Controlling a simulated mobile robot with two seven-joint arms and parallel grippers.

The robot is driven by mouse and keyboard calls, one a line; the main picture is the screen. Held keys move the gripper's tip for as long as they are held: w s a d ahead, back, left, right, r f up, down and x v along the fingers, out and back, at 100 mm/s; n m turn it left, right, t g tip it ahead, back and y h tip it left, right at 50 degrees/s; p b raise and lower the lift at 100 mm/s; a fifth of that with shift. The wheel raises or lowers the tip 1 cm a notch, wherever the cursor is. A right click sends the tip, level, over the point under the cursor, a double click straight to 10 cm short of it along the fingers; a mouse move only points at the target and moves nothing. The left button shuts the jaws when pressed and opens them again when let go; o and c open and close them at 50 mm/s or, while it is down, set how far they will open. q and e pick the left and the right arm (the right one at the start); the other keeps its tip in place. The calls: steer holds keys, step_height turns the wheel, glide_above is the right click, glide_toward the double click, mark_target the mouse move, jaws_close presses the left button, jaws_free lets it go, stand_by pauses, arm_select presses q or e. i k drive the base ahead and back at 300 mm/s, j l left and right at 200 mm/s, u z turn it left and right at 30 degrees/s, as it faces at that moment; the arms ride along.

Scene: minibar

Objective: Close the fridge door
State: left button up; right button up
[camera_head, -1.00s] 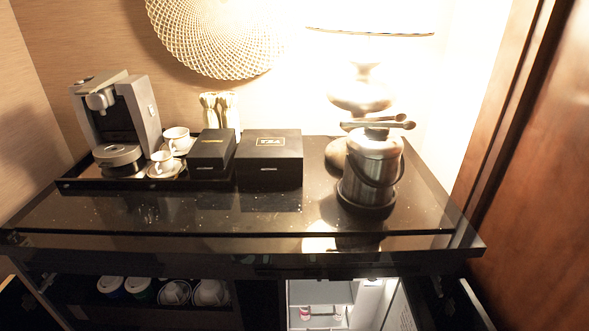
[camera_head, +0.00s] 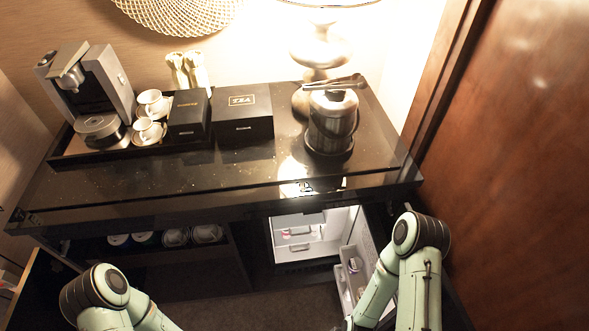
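The fridge (camera_head: 300,236) is below the counter, right of centre in the head view. Its lit white interior shows, with a few small items inside. The fridge door (camera_head: 352,262) stands open, swung out toward me on the right side, with items on its inner shelves. My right arm comes in at the lower right, in front of part of the door. Its gripper is not clearly visible, near or below the bottom edge. My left arm is at the lower left, and its gripper is out of frame. Whether the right arm touches the door cannot be told.
The dark counter (camera_head: 120,190) holds a coffee machine (camera_head: 95,95), cups, a tea box (camera_head: 243,112) and an ice bucket (camera_head: 331,122). A cabinet door (camera_head: 38,285) stands open at the left. A brown wood panel (camera_head: 510,150) bounds the right. Dark floor shows in the middle.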

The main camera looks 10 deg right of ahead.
mark_target(367, 238)
steer(key=k+j+z, duration=0.1)
steer(key=j+z, duration=0.15)
steer(key=j, duration=0.15)
steer(key=k+j+z, duration=0.1)
steer(key=j+z, duration=0.2)
steer(key=k+j+z, duration=0.25)
steer(key=j, duration=0.25)
steer(key=k+j+z, duration=0.1)
steer(key=j+z, duration=0.2)
steer(key=i+l+z, duration=0.35)
steer(key=i+l, duration=0.35)
